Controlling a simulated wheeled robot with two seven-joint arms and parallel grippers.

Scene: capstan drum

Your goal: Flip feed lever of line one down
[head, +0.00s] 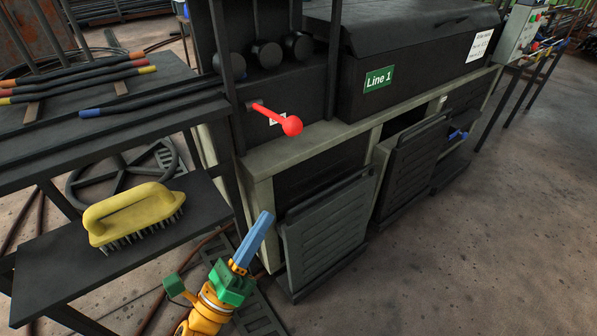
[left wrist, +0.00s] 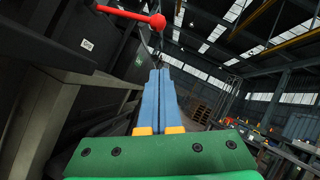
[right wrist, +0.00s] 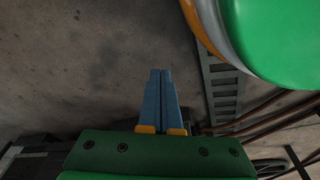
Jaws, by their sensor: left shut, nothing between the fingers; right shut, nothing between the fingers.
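The red feed lever (head: 292,126) with a ball end sticks out from the dark front of the machine marked by the green "Line 1" sign (head: 378,79). In the head view its arm slopes slightly downward to the right. It also shows at the top of the left wrist view (left wrist: 158,21). My left gripper (head: 265,217) has blue fingers, shut and empty, pointing up below the lever and clear of it. My right gripper (right wrist: 160,74) is shut and empty in the right wrist view, over the floor; it does not show in the head view.
A yellow-handled brush (head: 130,212) lies on the dark lower shelf at the left. Tipped rods (head: 75,85) lie on the rack above. Slatted panels (head: 328,232) stand below the machine's ledge. A blue handle (head: 457,134) sits farther right. Floor at the right is clear.

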